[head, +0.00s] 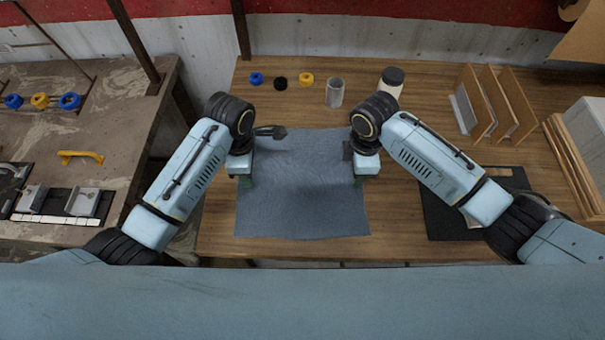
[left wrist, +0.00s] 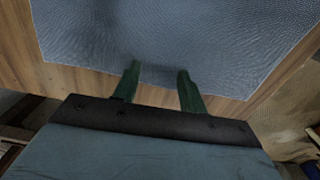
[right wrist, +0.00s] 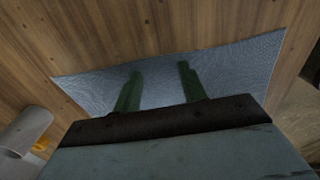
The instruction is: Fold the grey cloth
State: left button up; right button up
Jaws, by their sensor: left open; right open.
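The grey cloth (head: 300,205) lies flat and spread out on the wooden table, a four-sided sheet with its near edge close to the table's front. It also shows in the left wrist view (left wrist: 170,35) and the right wrist view (right wrist: 225,75). My left gripper (head: 245,182) is over the cloth's left edge, and its green fingers (left wrist: 157,78) are apart with nothing between them but cloth below. My right gripper (head: 359,182) is over the cloth's right edge, its fingers (right wrist: 160,70) also apart and empty. I cannot tell whether the fingertips touch the cloth.
Blue, black and yellow rings (head: 280,83), a grey cylinder (head: 334,93) and a dark-lidded jar (head: 391,82) stand behind the cloth. A wooden rack (head: 497,103) and a black mat (head: 450,217) are at right. A separate grey counter (head: 95,130) is at left.

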pick_arm(q)
jog(key=shift+f, duration=0.15)
pick_arm(e)
jog(key=shift+f, duration=0.15)
pick_arm(q)
grip_shut()
pick_arm(e)
grip_shut()
dwell(0.3)
